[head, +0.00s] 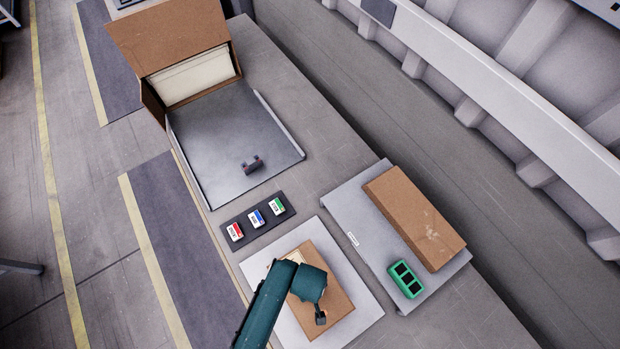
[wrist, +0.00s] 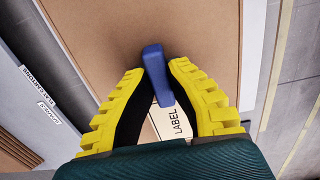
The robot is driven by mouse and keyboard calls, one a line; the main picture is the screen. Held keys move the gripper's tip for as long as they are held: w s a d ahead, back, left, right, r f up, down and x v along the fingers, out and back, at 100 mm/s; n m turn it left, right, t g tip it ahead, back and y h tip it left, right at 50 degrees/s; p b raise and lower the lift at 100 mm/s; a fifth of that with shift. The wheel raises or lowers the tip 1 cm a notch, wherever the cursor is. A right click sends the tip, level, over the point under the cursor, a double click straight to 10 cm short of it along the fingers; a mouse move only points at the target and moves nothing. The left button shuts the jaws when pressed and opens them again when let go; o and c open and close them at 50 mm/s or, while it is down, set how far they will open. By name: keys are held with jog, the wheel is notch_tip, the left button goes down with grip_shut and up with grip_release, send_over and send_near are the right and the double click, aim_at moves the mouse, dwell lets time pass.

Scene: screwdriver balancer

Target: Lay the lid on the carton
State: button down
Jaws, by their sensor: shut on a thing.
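My gripper (wrist: 160,75) has its yellow ridged fingers shut on an upright blue tab (wrist: 153,62), over a brown cardboard panel that looks like the lid (wrist: 190,25). A white patch reading LABEL (wrist: 178,122) shows below the tab. In the head view my gripper (head: 320,317) is low over a brown cardboard piece (head: 340,290) on a pale square mat (head: 372,305). My arm hides part of this piece. I cannot tell the lid from the carton there, or whether the lid rests on it or is held just above.
A flat brown cardboard stack (head: 415,215) and a green slotted holder (head: 405,280) are on a grey board to the right. Red, blue and green labelled blocks sit on a dark strip (head: 240,230). An open brown box (head: 170,35) stands behind a grey plate (head: 230,130) holding a small dark part.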

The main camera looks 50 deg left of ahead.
jog(key=shift+f, duration=0.35)
dwell(0.4)
jog(key=c, duration=1.1)
grip_release()
jog(key=shift+c, duration=0.2)
jog(key=shift+r, duration=0.1)
notch_tip(320, 180, up, 12)
